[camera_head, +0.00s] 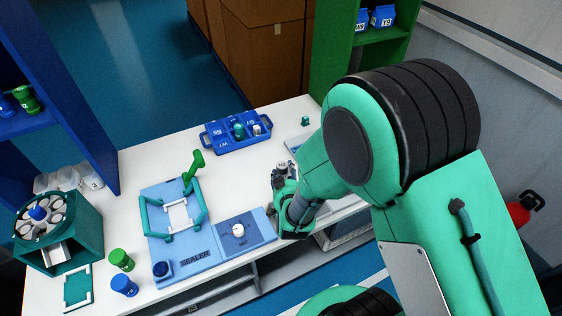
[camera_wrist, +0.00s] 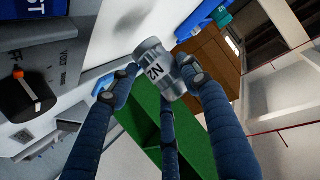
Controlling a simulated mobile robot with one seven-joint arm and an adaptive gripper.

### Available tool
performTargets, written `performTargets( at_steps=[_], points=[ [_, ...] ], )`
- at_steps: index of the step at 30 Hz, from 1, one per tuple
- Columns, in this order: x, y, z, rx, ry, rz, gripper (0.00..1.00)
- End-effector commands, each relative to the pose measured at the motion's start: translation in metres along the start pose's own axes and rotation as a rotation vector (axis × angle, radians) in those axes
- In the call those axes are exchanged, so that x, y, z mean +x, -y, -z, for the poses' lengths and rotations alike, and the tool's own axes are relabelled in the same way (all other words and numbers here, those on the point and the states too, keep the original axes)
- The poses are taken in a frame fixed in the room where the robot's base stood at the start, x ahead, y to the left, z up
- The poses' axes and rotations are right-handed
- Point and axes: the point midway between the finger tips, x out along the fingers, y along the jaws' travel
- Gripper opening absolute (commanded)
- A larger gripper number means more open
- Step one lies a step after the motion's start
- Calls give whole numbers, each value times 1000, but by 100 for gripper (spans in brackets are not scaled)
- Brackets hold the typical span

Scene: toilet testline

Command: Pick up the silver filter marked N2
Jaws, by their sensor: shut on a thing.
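The silver filter marked N2 (camera_wrist: 155,74) is a short metallic cylinder with a white label, held between my gripper's fingers in the wrist view. It is tilted in that picture, and the label faces the camera. My gripper (camera_head: 283,177) is shut on it, just above the white table (camera_head: 140,152), to the right of the blue sealer. In the camera_head view only the pale top of the filter shows between the fingers; the rest is hidden. I cannot tell whether its base touches the table.
A blue compartment tray (camera_head: 213,139) holding a teal and a silver piece stands behind. The blue sealer (camera_head: 165,242) with its green handle is left. A green cylinder (camera_head: 121,260), a blue cylinder (camera_head: 124,285) and a teal carousel (camera_head: 85,232) stand farther left.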

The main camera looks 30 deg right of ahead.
Motion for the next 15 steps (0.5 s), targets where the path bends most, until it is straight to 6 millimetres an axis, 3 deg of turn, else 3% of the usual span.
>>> performTargets(
  at_steps=[6,15],
  points=[
    [-26,-6,-7,-1,0,0,20],
    [-35,-8,-11,0,-1,0,20]
  ],
)
